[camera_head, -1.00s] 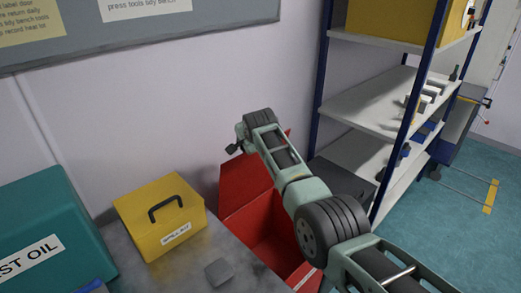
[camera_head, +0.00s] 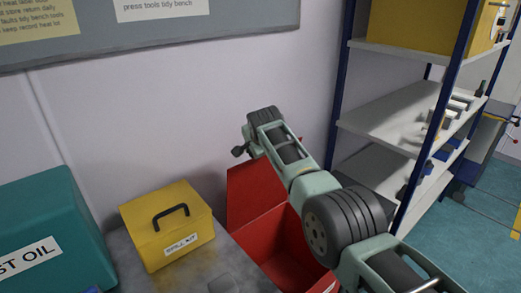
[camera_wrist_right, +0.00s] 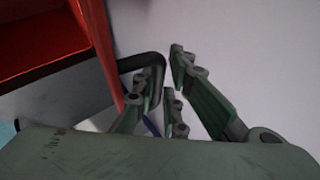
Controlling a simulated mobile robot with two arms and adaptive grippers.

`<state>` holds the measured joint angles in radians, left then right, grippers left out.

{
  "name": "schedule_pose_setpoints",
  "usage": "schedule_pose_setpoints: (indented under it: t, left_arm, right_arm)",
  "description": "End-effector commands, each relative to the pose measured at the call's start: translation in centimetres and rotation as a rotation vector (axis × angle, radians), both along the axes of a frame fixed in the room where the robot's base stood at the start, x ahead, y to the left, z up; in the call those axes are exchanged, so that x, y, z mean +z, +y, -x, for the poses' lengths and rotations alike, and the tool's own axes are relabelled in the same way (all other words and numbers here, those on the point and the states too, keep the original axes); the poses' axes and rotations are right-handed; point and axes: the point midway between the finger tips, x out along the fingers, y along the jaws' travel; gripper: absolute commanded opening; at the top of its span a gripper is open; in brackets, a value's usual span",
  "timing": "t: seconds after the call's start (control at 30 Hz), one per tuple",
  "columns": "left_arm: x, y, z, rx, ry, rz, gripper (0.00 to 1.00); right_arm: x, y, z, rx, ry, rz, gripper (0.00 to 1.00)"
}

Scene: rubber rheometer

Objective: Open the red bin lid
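The red bin (camera_head: 283,262) stands beside the grey bench, and its inside shows from above. Its red lid (camera_head: 252,194) is raised, tilted back towards the wall. My right arm reaches over the bin, with its wrist beyond the lid's upper edge. In the right wrist view the lid (camera_wrist_right: 98,55) is at the left, with a black handle (camera_wrist_right: 142,58) on it. My right gripper (camera_wrist_right: 163,78) has its fingers on both sides of the handle bar; whether they press on it is unclear. My left gripper is out of view.
A shelving unit (camera_head: 392,125) with blue posts stands close to the bin's right. A wall is behind the lid.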

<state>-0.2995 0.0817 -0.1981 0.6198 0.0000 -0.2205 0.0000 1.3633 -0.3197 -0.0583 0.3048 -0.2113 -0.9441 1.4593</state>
Motion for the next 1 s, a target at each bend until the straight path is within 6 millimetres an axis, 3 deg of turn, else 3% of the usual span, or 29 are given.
schedule_pose_setpoints:
  t: [0.03,0.1,0.73,1.0]
  left_arm:
    - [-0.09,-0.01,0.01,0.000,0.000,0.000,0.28]
    - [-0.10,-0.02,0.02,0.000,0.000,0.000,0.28]
    - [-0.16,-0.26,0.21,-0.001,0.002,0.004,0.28]
    - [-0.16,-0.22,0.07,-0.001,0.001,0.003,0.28]
  right_arm:
    - [0.85,1.03,-0.47,0.014,-0.039,-0.022,0.22]
    - [0.81,1.04,-0.46,0.014,-0.039,-0.022,0.27]
    - [0.03,1.03,-0.24,0.016,-0.028,-0.018,0.27]
    - [0.70,1.03,0.24,0.019,-0.031,-0.018,0.27]
